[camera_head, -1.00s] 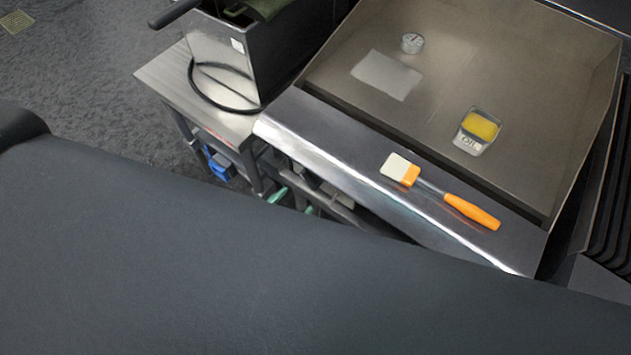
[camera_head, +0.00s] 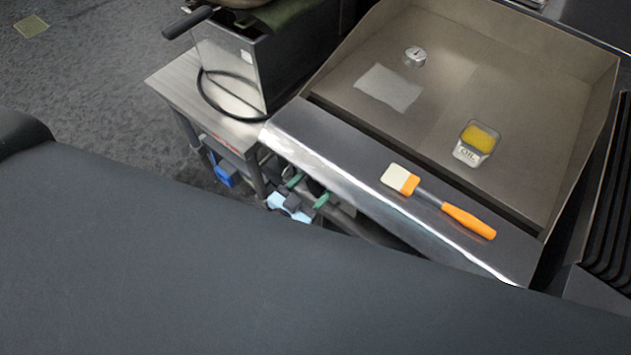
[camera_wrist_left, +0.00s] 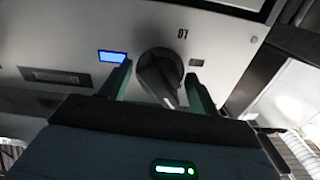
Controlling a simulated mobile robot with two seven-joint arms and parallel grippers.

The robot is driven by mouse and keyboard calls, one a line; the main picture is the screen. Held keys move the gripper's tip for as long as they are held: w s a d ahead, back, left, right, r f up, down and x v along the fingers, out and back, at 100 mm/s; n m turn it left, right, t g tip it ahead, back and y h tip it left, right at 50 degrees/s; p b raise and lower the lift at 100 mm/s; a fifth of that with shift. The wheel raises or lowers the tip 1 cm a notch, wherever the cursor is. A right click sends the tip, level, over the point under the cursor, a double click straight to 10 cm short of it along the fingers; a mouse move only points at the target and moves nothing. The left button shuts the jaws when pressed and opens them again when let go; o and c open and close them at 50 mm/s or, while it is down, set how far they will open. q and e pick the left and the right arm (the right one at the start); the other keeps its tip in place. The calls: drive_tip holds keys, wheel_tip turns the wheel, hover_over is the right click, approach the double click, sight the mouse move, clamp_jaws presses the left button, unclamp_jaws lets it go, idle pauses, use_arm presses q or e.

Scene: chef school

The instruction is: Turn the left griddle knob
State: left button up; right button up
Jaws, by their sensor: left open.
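The left griddle knob (camera_wrist_left: 158,73) is dark and round with a ridged grip. It sits on a pale front panel near a "07" mark in the left wrist view. My left gripper (camera_wrist_left: 160,84) is open, with one green finger on each side of the knob. I cannot tell whether the fingers touch it. In the head view my left gripper (camera_head: 307,190) shows in part below the griddle's front edge. The griddle (camera_head: 450,130) has a flat steel plate; its front knobs are hidden from the head view. My right gripper is not in view.
An orange-handled brush (camera_head: 467,221) lies on the griddle's front ledge. An oil container (camera_head: 476,143) and a small round metal item (camera_head: 415,55) rest on the plate. A steel side table (camera_head: 175,82) with a fryer-like box (camera_head: 226,58) stands left. A blue display (camera_wrist_left: 112,57) is left of the knob.

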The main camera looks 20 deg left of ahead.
use_arm(q)
drive_tip(key=shift+w+d, duration=0.2)
drive_tip(key=shift+w, duration=0.2)
drive_tip(key=c, duration=0.7)
